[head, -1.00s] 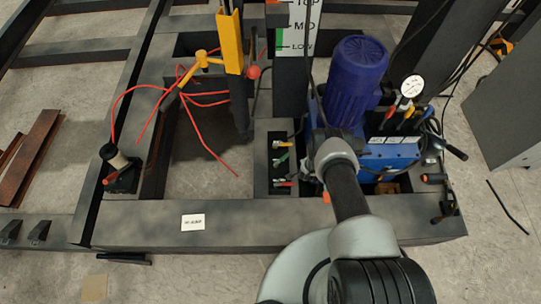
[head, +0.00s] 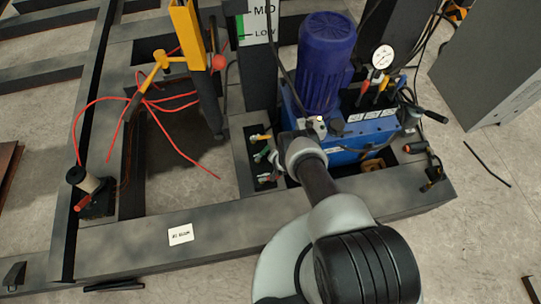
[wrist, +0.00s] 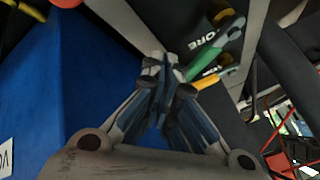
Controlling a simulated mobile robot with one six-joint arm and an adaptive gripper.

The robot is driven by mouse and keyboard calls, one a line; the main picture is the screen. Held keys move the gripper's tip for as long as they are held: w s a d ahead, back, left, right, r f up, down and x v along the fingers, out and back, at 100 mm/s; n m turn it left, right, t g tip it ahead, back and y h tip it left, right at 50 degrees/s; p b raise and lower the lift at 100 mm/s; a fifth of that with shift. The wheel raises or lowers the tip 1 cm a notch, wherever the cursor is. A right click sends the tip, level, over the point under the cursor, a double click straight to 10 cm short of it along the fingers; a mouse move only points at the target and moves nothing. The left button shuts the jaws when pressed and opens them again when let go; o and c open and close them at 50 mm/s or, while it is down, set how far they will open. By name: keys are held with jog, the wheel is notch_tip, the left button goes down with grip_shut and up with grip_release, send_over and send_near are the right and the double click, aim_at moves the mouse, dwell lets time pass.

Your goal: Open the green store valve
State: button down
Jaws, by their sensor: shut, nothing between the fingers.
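The green store valve lever (wrist: 216,44) is in the wrist view, slanting from upper right down to the fingertips, beside a partly visible "ORE" label. A yellow lever (wrist: 212,77) lies just below it. In the head view the green lever (head: 262,155) is small, in a dark valve recess, between a yellow one (head: 260,137) and a red one (head: 266,179). My gripper (wrist: 163,66) is shut and empty. Its tips are just left of the green lever's near end; I cannot tell whether they touch. In the head view the fingers are mostly hidden behind my wrist.
A blue pump unit (head: 362,135) with a motor (head: 327,62) and gauge (head: 382,57) stands right of the valves. Its blue side (wrist: 75,85) fills the left of the wrist view. A yellow post (head: 189,35) and red hoses (head: 165,115) are left. Dark frame beams surround the recess.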

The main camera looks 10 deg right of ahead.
aim_at(266, 149)
jog(key=shift+w+a+r+b, duration=0.2)
jog(key=shift+w+a+b, duration=0.1)
jog(key=shift+w+a, duration=0.7)
jog(key=shift+w+d, duration=0.1)
jog(key=shift+d, duration=0.05)
jog(key=shift+w, duration=0.55)
jog(key=shift+w+a, duration=0.25)
jog(key=shift+w, duration=0.2)
jog(key=shift+w+a, duration=0.4)
jog(key=shift+w, duration=0.2)
jog(key=shift+s, duration=0.1)
